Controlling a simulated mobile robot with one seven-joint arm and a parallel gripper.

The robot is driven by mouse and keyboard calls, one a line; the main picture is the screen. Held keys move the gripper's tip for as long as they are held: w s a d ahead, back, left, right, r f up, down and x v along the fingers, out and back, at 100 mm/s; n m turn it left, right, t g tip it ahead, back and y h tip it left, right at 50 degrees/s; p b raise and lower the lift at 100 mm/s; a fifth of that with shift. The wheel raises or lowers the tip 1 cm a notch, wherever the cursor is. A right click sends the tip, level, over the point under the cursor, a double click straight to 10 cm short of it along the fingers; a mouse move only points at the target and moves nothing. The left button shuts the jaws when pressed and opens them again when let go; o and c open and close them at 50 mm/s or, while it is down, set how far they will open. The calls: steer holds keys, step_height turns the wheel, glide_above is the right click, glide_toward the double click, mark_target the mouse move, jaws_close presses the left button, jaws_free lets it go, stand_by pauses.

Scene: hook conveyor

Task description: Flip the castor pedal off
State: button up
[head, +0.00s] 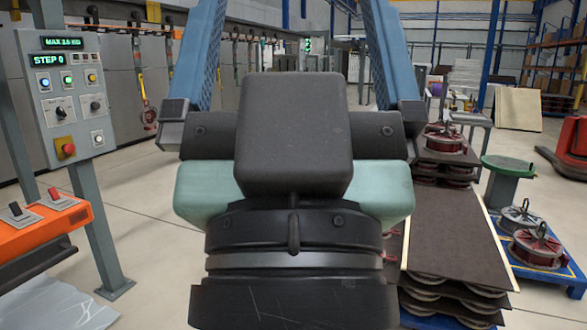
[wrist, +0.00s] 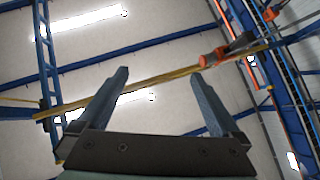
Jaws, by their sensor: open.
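I cannot make out a castor pedal for certain in either view. An orange housing (head: 42,236) at the left edge of the head view carries a black lever (head: 17,210) and a red-tipped lever (head: 55,194); I cannot tell whether either is the pedal. My gripper (head: 290,30) fills the middle of the head view, its two blue fingers wide apart and running out of the top. In the wrist view my gripper (wrist: 160,75) is open and empty, pointing up towards the roof.
A grey control panel (head: 75,95) on a post stands at the left. At the right are a stack of brown boards (head: 445,235), a green-topped stand (head: 508,165) and a blue pallet (head: 550,277) with red-and-grey reels. Hooks hang along the back wall. Open floor shows between.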

step_height(320, 180, up, 10)
steer(key=p, duration=0.8)
